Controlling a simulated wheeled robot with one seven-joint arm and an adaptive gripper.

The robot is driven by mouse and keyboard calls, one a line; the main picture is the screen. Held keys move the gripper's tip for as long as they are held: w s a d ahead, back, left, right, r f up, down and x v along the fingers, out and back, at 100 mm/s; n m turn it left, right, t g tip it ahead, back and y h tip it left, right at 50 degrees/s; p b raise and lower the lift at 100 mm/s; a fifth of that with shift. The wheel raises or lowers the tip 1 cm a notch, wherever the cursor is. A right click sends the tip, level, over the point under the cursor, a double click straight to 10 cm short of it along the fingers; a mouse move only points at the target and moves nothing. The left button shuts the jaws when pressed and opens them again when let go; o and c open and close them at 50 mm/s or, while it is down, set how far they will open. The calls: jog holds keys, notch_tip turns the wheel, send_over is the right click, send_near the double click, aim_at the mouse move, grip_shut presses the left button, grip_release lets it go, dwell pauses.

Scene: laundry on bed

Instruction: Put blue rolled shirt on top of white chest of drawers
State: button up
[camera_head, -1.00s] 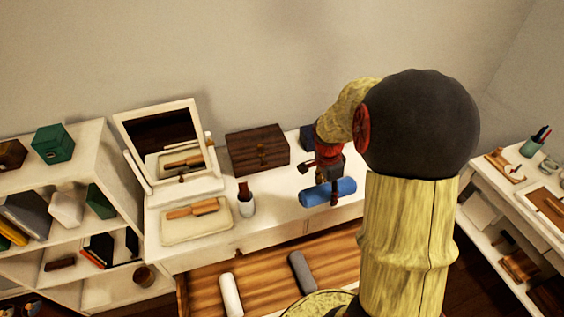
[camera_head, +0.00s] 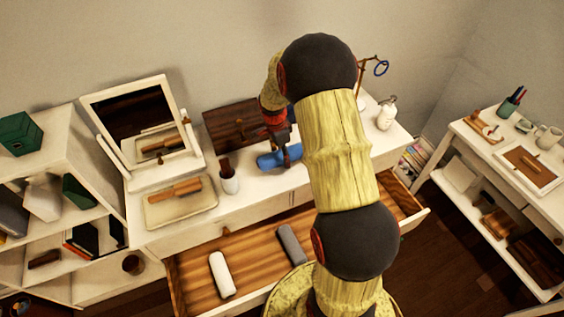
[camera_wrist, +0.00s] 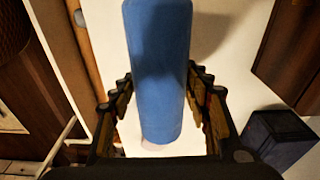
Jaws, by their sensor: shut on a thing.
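The blue rolled shirt (camera_head: 279,157) is at the white chest of drawers (camera_head: 160,232), over the middle of its top. My gripper (camera_head: 284,150) is shut on the blue rolled shirt. In the wrist view the shirt (camera_wrist: 160,75) runs lengthwise between the two fingers of my gripper (camera_wrist: 160,108). I cannot tell whether the shirt touches the top or hangs just above it. My arm hides part of the top to the right.
A white cup with a brush (camera_head: 229,181) stands left of the shirt. A dark wooden box (camera_head: 232,127) is behind. A tray (camera_head: 180,204) and mirror (camera_head: 141,125) stand left. The open drawer (camera_head: 250,262) holds white and grey rolls. A white bottle (camera_head: 386,114) stands right.

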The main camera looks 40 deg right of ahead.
aim_at(282, 162)
jog(key=shift+w+f, duration=0.1)
jog(key=shift+f, duration=1.5)
jog(key=shift+f+b, duration=0.15)
jog(key=shift+b, duration=0.2)
jog(key=o, duration=1.2)
jog(key=shift+o, duration=0.5)
